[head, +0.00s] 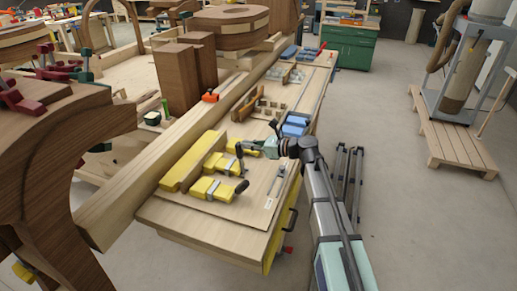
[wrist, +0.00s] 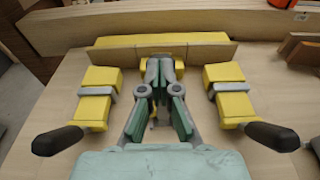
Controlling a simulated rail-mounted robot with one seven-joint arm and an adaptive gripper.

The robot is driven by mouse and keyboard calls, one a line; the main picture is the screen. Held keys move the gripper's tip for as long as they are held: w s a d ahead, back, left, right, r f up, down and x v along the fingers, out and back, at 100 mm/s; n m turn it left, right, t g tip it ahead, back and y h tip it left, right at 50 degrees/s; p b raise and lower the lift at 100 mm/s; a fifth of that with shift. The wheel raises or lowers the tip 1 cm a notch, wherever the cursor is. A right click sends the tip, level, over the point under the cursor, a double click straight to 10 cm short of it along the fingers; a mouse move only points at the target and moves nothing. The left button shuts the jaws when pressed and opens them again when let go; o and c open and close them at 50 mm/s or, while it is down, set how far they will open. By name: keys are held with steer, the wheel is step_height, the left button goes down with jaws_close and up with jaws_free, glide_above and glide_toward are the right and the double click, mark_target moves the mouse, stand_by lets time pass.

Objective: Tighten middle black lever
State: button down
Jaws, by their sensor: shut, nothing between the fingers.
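Several yellow clamps with grey bands lie on the wooden board, against a long yellow bar. In the head view these are the near clamp (head: 212,189), the middle clamp (head: 222,165) and the far clamp (head: 233,146). In the wrist view, the left clamp's black lever (wrist: 57,140) and the right clamp's black lever (wrist: 270,136) stick out toward me. My gripper (wrist: 160,70) is between them, shut and empty; it also shows in the head view (head: 249,147) near the levers. It hides most of the middle clamp and its lever in the wrist view, so contact cannot be told.
The yellow bar (wrist: 150,40) and a long wooden beam (wrist: 190,21) lie beyond the clamps. A caliper-like tool (head: 276,181) lies on the board at right. Blue containers (head: 296,124) stand behind my gripper. The board's front is clear.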

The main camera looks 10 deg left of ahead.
steer(key=r+x, duration=0.1)
steer(key=x, duration=0.7)
steer(key=shift+f, duration=0.2)
steer(key=shift+a, duration=0.15)
